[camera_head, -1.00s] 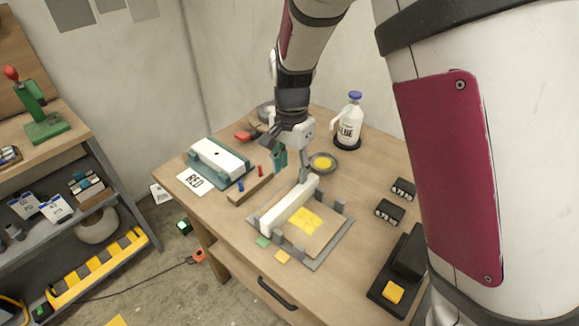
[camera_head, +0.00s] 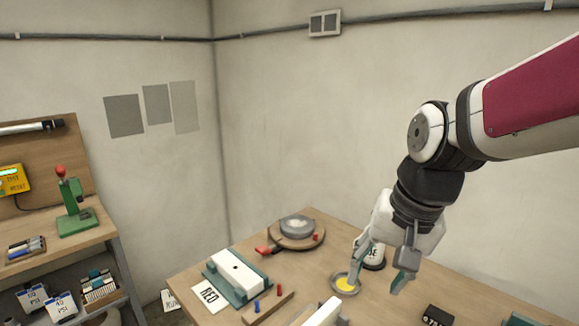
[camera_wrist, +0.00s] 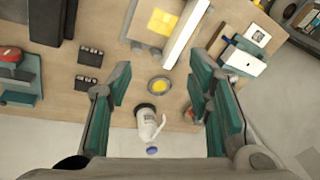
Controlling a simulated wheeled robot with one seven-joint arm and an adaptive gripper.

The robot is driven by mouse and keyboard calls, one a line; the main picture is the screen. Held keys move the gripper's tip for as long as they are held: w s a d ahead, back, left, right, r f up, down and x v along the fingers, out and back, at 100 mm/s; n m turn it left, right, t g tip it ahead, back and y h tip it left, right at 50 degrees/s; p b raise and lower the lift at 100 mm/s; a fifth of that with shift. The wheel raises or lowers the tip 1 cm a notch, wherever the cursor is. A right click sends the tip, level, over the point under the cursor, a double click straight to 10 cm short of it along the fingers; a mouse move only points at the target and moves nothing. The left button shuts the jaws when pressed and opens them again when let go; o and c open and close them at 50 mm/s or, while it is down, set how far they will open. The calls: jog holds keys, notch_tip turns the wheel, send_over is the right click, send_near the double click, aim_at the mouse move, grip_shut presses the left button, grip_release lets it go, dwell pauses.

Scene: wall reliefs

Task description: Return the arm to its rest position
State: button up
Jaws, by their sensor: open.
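My gripper (camera_head: 384,270) hangs above the right part of the wooden workbench in the head view, fingers pointing down and spread wide with nothing between them. My arm reaches in from the upper right. In the wrist view my gripper (camera_wrist: 162,100) is also open, its teal-padded fingers apart. Between them, well below, are the small dish with yellow content (camera_wrist: 160,86) and the white glue bottle (camera_wrist: 147,125). In the head view the glue bottle (camera_head: 373,258) is mostly hidden behind my gripper.
On the bench stand a white block in a teal holder (camera_head: 236,277), a card reading RED (camera_head: 209,296), a round turntable (camera_head: 297,232) and the yellow dish (camera_head: 345,285). A shelf unit with a green press (camera_head: 75,213) stands left. The air above the bench's left half is clear.

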jog(key=s+d+r+n+t, duration=0.1)
jog(key=s+d+n, duration=0.1)
jog(key=s, duration=0.4)
jog(key=s+d+r+n+t+h, duration=0.1)
jog(key=s+d+r+n, duration=0.1)
jog(key=s, duration=0.4)
jog(key=shift+s+d+r+t+h, duration=0.25)
jog(key=shift+d+r+t+h, duration=0.05)
jog(key=shift+d, duration=0.4)
